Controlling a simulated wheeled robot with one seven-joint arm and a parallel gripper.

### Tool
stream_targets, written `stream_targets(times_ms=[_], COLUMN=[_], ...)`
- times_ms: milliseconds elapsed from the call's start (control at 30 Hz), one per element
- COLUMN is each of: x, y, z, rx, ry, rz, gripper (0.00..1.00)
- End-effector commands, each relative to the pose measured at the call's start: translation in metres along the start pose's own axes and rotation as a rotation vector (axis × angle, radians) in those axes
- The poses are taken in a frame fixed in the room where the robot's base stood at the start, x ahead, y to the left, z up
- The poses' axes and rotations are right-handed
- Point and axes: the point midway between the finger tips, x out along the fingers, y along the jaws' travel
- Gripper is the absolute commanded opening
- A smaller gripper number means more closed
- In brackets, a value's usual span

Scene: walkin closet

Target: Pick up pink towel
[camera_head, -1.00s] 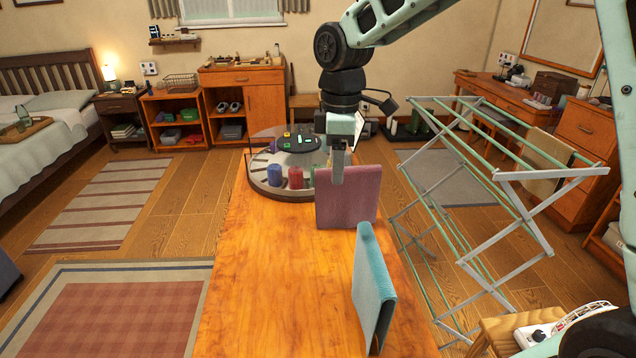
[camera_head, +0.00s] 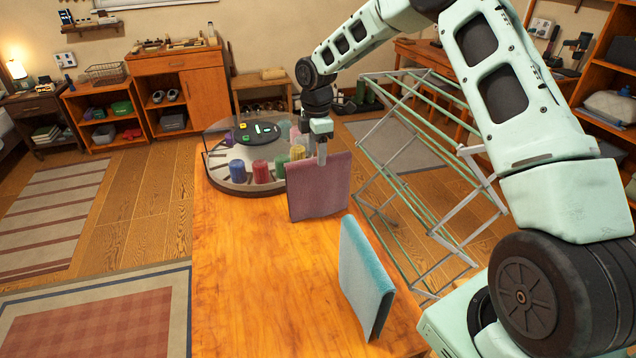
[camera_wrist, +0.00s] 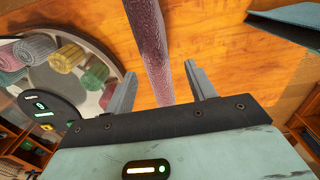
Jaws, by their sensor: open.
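The pink towel (camera_head: 319,187) stands upright on the wooden table (camera_head: 235,270), beyond the teal towel. In the wrist view its top edge (camera_wrist: 151,40) runs as a narrow strip between my two fingers. My gripper (camera_head: 321,152) is open, pointing down at the towel's top edge. In the wrist view my gripper (camera_wrist: 160,85) has one finger on each side of the pink strip, with gaps showing. I cannot tell how far down the fingers reach.
A teal towel (camera_head: 365,275) stands nearer on the same table. A round tray (camera_head: 225,178) with several coloured rolls, including a blue one (camera_head: 237,171), sits behind the pink towel at left. A drying rack (camera_head: 430,190) stands right of the table.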

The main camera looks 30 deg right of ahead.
Motion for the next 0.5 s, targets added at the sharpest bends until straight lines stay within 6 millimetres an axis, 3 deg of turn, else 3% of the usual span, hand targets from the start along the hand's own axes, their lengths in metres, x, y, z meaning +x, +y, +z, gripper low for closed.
stream_targets(times_ms=[267, 500], x=[0.019, 0.051], y=[0.001, 0.005], z=[0.0, 0.004], rx=[0.0, 0.0], ry=[0.001, 0.001], rz=[-0.002, -0.003], gripper=[0.55, 0.55])
